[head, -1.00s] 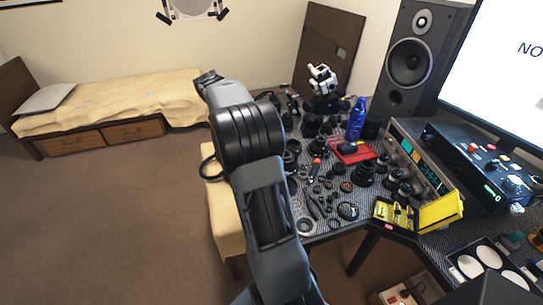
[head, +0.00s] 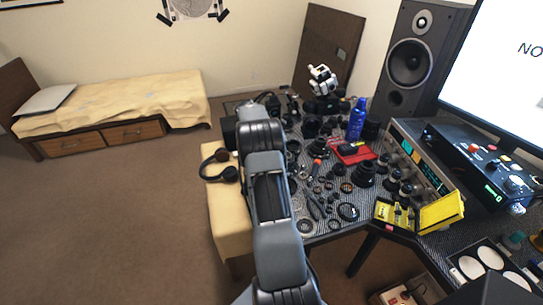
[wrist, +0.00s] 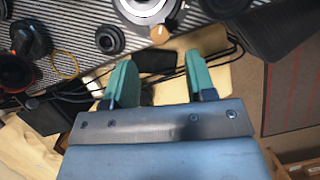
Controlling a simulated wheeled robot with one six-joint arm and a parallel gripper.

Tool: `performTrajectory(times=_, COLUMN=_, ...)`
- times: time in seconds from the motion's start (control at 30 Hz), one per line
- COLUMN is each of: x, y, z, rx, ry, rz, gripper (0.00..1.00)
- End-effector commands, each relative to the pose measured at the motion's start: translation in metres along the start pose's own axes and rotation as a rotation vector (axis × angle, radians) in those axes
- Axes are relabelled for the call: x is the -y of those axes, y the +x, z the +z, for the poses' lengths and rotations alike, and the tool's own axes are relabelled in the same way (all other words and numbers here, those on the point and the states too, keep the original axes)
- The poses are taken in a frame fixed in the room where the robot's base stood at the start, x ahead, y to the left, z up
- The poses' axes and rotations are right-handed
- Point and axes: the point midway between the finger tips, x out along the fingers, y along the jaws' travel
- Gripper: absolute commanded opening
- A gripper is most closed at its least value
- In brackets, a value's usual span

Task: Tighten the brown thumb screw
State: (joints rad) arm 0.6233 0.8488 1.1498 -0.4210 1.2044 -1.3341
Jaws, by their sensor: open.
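In the wrist view, a tan-brown thumb screw (wrist: 160,33) sticks out from the rim of a grey ring-shaped part (wrist: 150,8), which is cut off by the top edge. My gripper (wrist: 159,58) shows two green fingers spread apart with nothing held between them. The thumb screw is just beyond the fingertips, near the middle of the gap, and apart from them. In the head view my arm hides the gripper, and I cannot make out the thumb screw there.
Many dark lens parts crowd the striped table (head: 325,228). A blue bottle (head: 357,118) and a red tray (head: 352,153) stand further back. Headphones (head: 220,168) lie on a cream-topped bench (head: 228,215) left of my arm. A black ring (wrist: 110,40) lies left of the screw.

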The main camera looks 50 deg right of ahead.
Motion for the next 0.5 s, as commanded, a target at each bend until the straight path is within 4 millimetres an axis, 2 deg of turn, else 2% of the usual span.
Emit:
performTrajectory(times=0.03, x=0.001, y=0.01, z=0.0, rx=0.0, ry=0.0, rz=-0.004, gripper=0.5)
performTrajectory(times=0.2, x=0.001, y=0.034, z=0.0, rx=0.001, ry=0.0, rz=-0.002, gripper=0.5)
performTrajectory(times=0.5, x=0.0, y=0.054, z=0.0, rx=0.0, ry=0.002, rz=0.001, gripper=0.5)
